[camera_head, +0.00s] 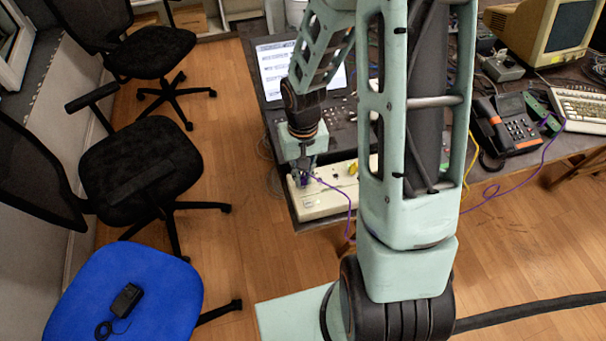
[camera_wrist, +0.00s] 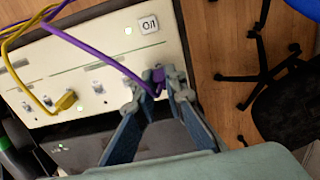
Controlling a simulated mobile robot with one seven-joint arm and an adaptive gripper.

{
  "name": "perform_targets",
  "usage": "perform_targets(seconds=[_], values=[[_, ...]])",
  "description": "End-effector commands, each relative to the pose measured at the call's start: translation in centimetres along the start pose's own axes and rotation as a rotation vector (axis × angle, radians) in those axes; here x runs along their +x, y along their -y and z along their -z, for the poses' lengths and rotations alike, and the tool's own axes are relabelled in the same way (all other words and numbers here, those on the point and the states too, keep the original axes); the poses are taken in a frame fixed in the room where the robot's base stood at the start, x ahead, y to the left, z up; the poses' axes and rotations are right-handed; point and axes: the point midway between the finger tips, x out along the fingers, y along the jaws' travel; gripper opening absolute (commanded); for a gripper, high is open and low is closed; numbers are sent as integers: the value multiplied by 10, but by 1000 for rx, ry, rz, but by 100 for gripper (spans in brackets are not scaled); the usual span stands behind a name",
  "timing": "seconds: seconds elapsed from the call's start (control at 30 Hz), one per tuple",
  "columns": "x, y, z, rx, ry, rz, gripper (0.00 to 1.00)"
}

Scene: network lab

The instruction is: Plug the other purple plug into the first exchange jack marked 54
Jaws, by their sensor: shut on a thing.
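My gripper (camera_head: 304,178) is at the left end of the cream exchange box (camera_head: 322,204), near its front. In the wrist view my gripper (camera_wrist: 156,88) is shut on a purple plug (camera_wrist: 158,76), which has a purple cable (camera_wrist: 95,54) running off to the upper left. The plug is over the exchange's face (camera_wrist: 100,40), near its edge. I cannot tell whether it is in a jack. A row of jacks (camera_wrist: 97,87) runs between it and a yellow plug (camera_wrist: 65,102) seated in the exchange. The jack numbers are not readable.
The purple cable (camera_head: 508,190) passes behind my arm to a green box (camera_head: 540,106) beside the telephone (camera_head: 507,125). A laptop (camera_head: 285,72) stands behind the exchange. Black chairs (camera_head: 135,165) and a blue seat (camera_head: 130,275) stand left of the desk.

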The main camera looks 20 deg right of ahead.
Motion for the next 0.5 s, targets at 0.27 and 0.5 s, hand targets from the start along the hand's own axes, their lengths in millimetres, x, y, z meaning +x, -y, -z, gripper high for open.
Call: perform_targets(seconds=[0.27, 0.5], values=[[2, 0, 0, 0, 0, 0, 25], [2, 0, 0, 0, 0, 0, 31]])
